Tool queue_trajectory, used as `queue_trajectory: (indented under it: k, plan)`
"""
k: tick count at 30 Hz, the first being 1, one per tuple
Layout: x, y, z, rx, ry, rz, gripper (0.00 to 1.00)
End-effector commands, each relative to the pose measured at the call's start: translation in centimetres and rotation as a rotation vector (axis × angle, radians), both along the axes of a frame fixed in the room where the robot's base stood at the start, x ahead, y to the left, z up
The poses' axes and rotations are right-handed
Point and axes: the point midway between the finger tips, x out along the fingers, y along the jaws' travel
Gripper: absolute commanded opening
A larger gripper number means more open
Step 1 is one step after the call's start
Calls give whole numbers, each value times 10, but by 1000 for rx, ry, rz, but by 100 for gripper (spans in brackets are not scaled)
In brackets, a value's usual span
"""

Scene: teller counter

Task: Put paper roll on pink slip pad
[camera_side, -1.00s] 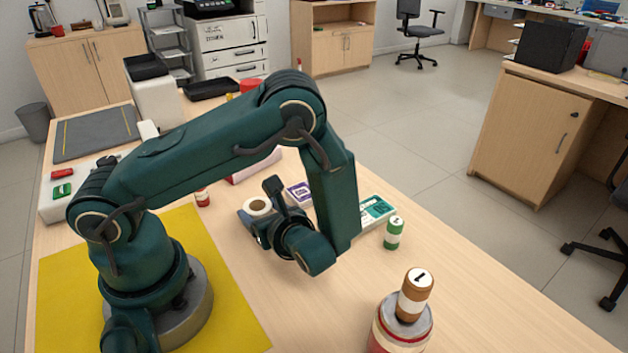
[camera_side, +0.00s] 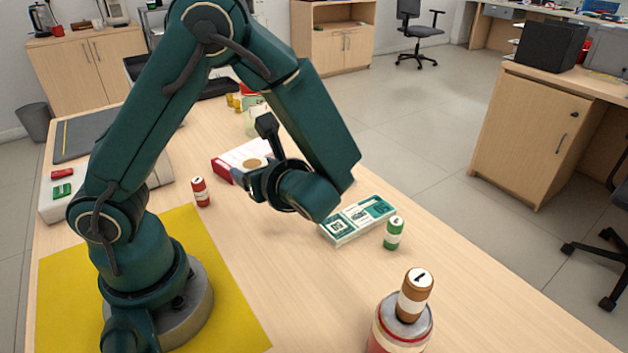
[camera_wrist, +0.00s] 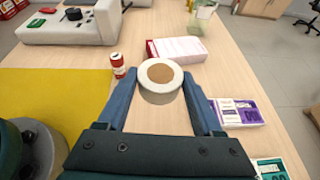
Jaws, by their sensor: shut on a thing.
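The paper roll (camera_wrist: 160,82) is white with a brown core. It stands upright between the two fingers of my gripper (camera_wrist: 160,92), which is shut on it. In the side view my gripper (camera_side: 258,165) and arm hide much of the paper roll (camera_side: 254,163), which appears raised above the counter. The pink slip pad (camera_wrist: 177,48) has a pale top and a red left edge, and lies just beyond the roll in the wrist view. In the side view the pink slip pad (camera_side: 222,168) lies behind my gripper and is partly covered by it.
A red-labelled small roll (camera_side: 201,192) stands to the left. A purple-and-white bundle (camera_wrist: 234,112) and a green-and-white bundle (camera_side: 357,220) lie to the right, near a green small roll (camera_side: 394,233). A clear cup (camera_wrist: 203,20) stands beyond the pad.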

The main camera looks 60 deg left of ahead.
Motion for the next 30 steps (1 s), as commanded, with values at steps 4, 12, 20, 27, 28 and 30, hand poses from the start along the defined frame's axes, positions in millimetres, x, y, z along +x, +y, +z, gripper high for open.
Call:
queue_trajectory:
  k: [4,12,20,27,28,30]
  plan:
    - [14,0,1,0,1,-82,13]
    - [37,56,10,0,-2,-97,13]
    - [22,137,30,1,-5,10,13]
    - [-19,192,47,0,-3,158,13]
    - [-24,196,48,0,-2,176,13]
    - [-35,203,51,0,-1,215,13]
